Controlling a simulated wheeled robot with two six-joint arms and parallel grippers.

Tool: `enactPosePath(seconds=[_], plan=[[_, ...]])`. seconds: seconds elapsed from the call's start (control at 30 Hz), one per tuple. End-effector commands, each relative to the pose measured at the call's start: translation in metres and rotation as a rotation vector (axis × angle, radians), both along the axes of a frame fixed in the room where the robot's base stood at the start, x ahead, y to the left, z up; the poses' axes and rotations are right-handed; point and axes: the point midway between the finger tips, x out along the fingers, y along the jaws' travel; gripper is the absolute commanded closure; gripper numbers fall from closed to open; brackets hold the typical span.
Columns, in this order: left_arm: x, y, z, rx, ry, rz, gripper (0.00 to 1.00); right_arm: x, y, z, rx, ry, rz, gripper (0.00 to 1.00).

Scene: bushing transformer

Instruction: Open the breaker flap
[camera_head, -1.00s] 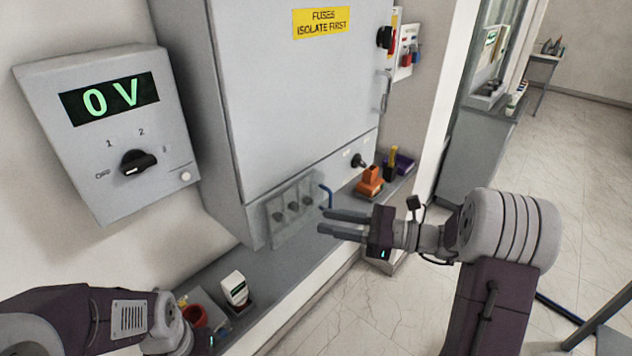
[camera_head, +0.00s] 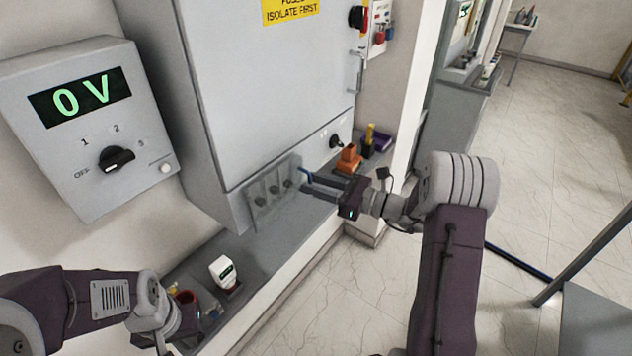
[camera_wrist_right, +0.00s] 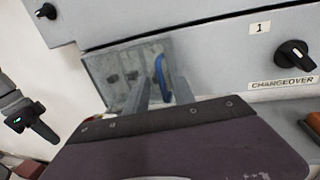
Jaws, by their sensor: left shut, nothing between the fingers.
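The breaker flap (camera_head: 270,195) is a clear grey panel low on the cabinet front, with dark knobs behind it. It looks shut against the cabinet. A blue handle (camera_head: 307,179) stands out at its right edge and also shows in the right wrist view (camera_wrist_right: 160,75). My right gripper (camera_head: 308,183) is open at the handle. In the right wrist view the handle appears between the two fingers, but I cannot tell whether they touch it. My left gripper (camera_wrist_right: 45,131) is shut and empty, away from the flap at the left.
A changeover knob (camera_wrist_right: 294,55) is right of the flap. A voltage box (camera_head: 90,125) reads 0 V.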

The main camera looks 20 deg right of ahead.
Motion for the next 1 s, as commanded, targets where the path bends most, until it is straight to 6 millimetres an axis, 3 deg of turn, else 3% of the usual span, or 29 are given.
enactPosePath(seconds=[0.2,0.33,1.0], plan=[[0.0,0.0,-0.0002,0.0,0.0,0.0,1.0,0.0007,0.0006,-0.0004,0.0,0.0,0.0,0.7],[0.0,0.0,-0.0002,0.0,0.0,0.0,1.0,0.0005,0.0006,-0.0003,0.0,0.0,0.0,1.0],[0.0,0.0,0.0,0.0,0.0,0.0,1.0,0.0006,0.0001,0.0011,0.001,-0.003,-0.001,1.0]])
